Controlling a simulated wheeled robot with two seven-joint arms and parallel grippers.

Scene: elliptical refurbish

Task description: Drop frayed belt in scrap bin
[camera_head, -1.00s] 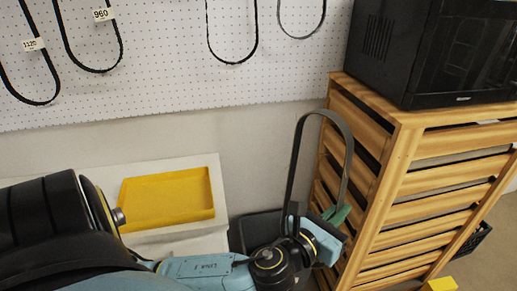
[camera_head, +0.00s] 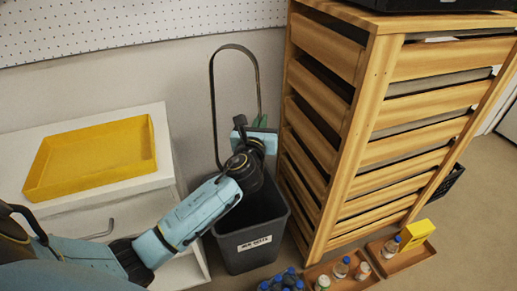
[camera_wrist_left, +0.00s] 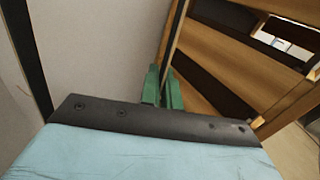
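The frayed belt (camera_head: 213,105) is a thin dark loop standing upright above the scrap bin, against the wall. My left gripper (camera_head: 260,121) has green fingers and is shut on one side of the belt; the other side hangs free on the left. In the left wrist view the green fingers (camera_wrist_left: 162,88) pinch a thin strip of the belt, and the free side of the belt (camera_wrist_left: 28,55) runs down the left. The scrap bin (camera_head: 252,256) is dark grey with a white label, below the gripper. My wrist covers part of its opening. My right gripper is not in view.
A slatted wooden cabinet (camera_head: 375,110) stands close to the right of the bin. A white drawer unit (camera_head: 150,195) with a yellow tray (camera_head: 90,158) stands on the left.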

